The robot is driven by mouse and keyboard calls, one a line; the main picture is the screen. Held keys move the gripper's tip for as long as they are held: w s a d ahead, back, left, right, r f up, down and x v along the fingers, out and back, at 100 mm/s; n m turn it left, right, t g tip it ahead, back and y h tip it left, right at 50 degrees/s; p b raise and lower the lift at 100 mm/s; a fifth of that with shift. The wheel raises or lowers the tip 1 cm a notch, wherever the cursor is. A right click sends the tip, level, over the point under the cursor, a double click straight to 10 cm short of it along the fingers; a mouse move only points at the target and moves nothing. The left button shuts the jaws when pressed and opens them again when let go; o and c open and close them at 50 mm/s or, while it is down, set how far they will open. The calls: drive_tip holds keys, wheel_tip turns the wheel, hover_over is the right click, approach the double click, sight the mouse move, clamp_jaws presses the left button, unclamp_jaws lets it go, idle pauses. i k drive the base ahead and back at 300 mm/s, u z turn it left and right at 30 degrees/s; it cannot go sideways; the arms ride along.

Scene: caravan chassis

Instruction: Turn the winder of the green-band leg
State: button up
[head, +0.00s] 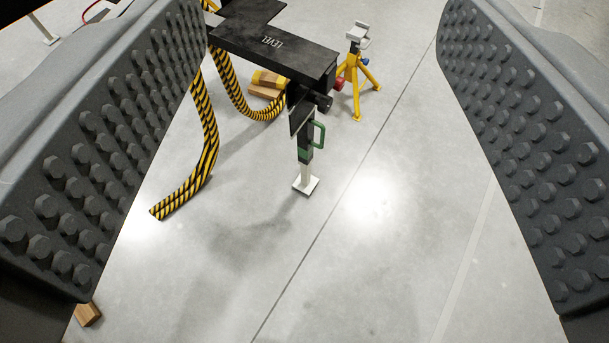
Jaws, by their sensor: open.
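My gripper (325,200) is open and empty. Its two studded jaws frame the view left and right, with the leg between them but farther away.
A yellow tripod stand (357,80) stands behind and right of the leg. Black-and-yellow striped strips (209,140) hang left of the beam and reach the floor. Wooden blocks (265,85) lie behind; another block (88,314) lies at lower left. The floor in front is clear.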

sight(325, 104)
drive_tip(key=u, duration=0.05)
drive_tip(key=k, duration=0.65)
drive_tip(key=z, duration=0.55)
drive_tip(key=i, duration=1.5)
drive_tip(key=u, duration=0.15)
